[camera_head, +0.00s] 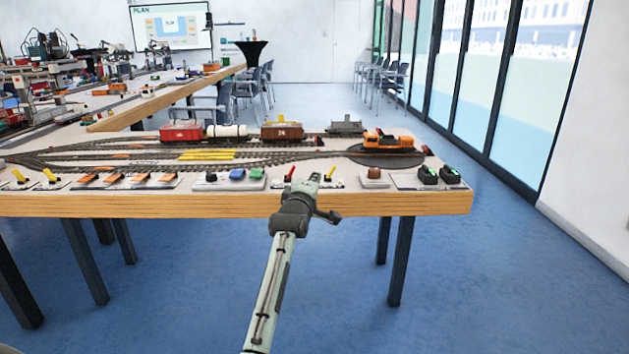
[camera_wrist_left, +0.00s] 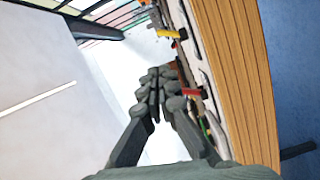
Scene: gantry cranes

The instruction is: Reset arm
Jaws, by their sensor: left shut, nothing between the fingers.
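My left gripper (camera_head: 312,183) is at the front edge of the model railway table (camera_head: 250,205), by the row of controls. Its fingers are shut with nothing between them. In the left wrist view its closed fingertips (camera_wrist_left: 160,75) are beside the table edge (camera_wrist_left: 235,60), close to a red lever (camera_wrist_left: 190,92) and a yellow lever (camera_wrist_left: 167,33). In the head view the red lever (camera_head: 290,173) stands just left of the gripper. I cannot tell whether the fingers touch a lever. My right gripper is not in view.
An orange locomotive (camera_head: 388,140) stands on the turntable at the right. Red wagon (camera_head: 181,132), white tank wagon (camera_head: 228,131) and brown wagon (camera_head: 282,131) stand on the tracks. A black control with a green light (camera_head: 427,175) sits at the right. Blue floor (camera_head: 480,280) is clear.

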